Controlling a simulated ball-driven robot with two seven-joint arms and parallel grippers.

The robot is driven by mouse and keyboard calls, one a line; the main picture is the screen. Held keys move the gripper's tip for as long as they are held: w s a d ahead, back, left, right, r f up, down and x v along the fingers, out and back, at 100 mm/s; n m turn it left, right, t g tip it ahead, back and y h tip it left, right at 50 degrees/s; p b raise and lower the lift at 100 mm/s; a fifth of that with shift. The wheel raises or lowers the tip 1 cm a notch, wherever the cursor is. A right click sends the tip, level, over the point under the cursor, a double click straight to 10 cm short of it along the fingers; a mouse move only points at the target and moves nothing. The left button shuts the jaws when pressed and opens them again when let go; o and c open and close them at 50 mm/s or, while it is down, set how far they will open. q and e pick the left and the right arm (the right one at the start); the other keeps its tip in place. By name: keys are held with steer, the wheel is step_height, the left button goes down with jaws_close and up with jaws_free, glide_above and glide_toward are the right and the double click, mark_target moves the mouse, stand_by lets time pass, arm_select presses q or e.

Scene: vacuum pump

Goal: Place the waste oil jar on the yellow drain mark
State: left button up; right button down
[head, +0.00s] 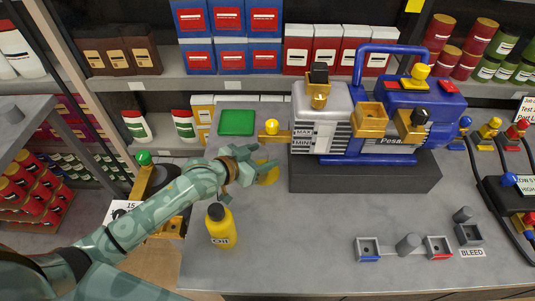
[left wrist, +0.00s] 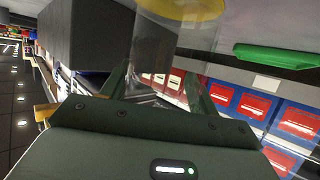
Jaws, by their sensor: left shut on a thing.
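The waste oil jar (left wrist: 155,48) is clear, and in the left wrist view it stands between the two fingers of my left gripper (left wrist: 160,88), which is shut on it. In the head view my left gripper (head: 246,165) is over the bench, just left of the pump, and hides most of the jar. The yellow drain mark (head: 268,173) shows as a round patch on the bench just right of the gripper. It also shows at the far end of the jar in the left wrist view (left wrist: 185,8). I cannot tell whether the jar touches the bench.
A yellow oil bottle (head: 221,228) stands on the bench below my left forearm. The blue and grey vacuum pump (head: 345,115) sits on a dark block (head: 365,178) to the right. A green tray (head: 237,122) lies behind the gripper. The front middle of the bench is clear.

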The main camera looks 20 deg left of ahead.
mark_target(264, 156)
arm_select(q)
steer(key=w, duration=0.1)
steer(key=w+d, duration=0.1)
steer(key=shift+w+d+b, duration=0.3)
steer(key=shift+w+b, duration=0.05)
steer(key=shift+s+a+f, duration=0.1)
steer(key=shift+s+f, duration=0.05)
steer(key=shift+f, duration=0.6)
steer(key=shift+r, duration=0.1)
steer(key=o, duration=0.8)
steer(key=shift+s+a+r, duration=0.1)
steer(key=shift+s, duration=0.05)
steer(key=shift+p+v, duration=1.55)
steer(key=shift+v, duration=4.25)
